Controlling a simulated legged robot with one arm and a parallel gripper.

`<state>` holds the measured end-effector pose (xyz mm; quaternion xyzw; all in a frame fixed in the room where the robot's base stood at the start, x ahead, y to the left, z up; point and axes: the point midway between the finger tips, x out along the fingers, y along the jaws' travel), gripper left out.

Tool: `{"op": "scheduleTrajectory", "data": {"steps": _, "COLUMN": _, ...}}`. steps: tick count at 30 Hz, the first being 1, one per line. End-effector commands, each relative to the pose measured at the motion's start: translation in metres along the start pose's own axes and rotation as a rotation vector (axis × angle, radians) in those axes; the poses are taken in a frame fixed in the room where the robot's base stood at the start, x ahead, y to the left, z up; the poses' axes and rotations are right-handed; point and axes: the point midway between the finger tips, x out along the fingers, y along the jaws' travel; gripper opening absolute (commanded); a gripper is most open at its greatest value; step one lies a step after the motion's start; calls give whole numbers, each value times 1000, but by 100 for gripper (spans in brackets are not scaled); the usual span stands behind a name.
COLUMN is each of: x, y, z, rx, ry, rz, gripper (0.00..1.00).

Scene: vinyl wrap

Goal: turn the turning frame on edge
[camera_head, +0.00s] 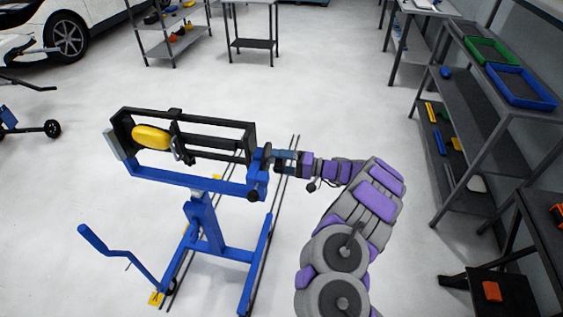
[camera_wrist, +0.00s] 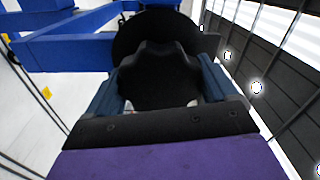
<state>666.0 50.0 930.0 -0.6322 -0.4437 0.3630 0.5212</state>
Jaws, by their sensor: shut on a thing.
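The turning frame (camera_head: 185,180) stands on the floor on a blue stand (camera_head: 207,230), with a black rectangular frame on top and a yellow part (camera_head: 151,137) inside it. My gripper (camera_head: 270,158) reaches the right end of the frame from the right. In the wrist view my gripper (camera_wrist: 160,90) has its two blue-grey fingers on either side of a dark lobed knob (camera_wrist: 158,72), shut on it. A black disc (camera_wrist: 150,28) and blue beams (camera_wrist: 70,48) of the frame show behind the knob. The knob is mostly hidden by my gripper in the head view.
A blue crank-like bar (camera_head: 110,248) sticks out at the stand's lower left. Dark shelving (camera_head: 470,120) with green and blue trays stands at the right. A black table (camera_head: 540,225) is at the lower right. Thin dark rails run along the floor by the stand.

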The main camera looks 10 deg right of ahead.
Motion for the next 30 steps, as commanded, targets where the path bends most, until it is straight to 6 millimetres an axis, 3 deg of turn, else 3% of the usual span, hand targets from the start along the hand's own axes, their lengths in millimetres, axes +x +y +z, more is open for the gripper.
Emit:
{"op": "scheduleTrajectory", "data": {"steps": 11, "x": 0, "y": 6, "z": 4, "rx": 5, "ry": -7, "rz": 9, "gripper": 31}}
{"op": "scheduleTrajectory", "data": {"steps": 12, "x": 0, "y": 6, "z": 4, "rx": 6, "ry": -7, "rz": 9, "gripper": 87}}
{"op": "scheduleTrajectory", "data": {"steps": 16, "x": 0, "y": 5, "z": 3, "rx": 4, "ry": -6, "rz": 8, "gripper": 99}}
{"op": "scheduleTrajectory", "data": {"steps": 25, "x": -5, "y": 2, "z": 2, "rx": 0, "ry": -3, "rz": 5, "gripper": 100}}
{"op": "scheduleTrajectory", "data": {"steps": 30, "x": -30, "y": 0, "z": 1, "rx": 0, "ry": -1, "rz": 4, "gripper": 100}}
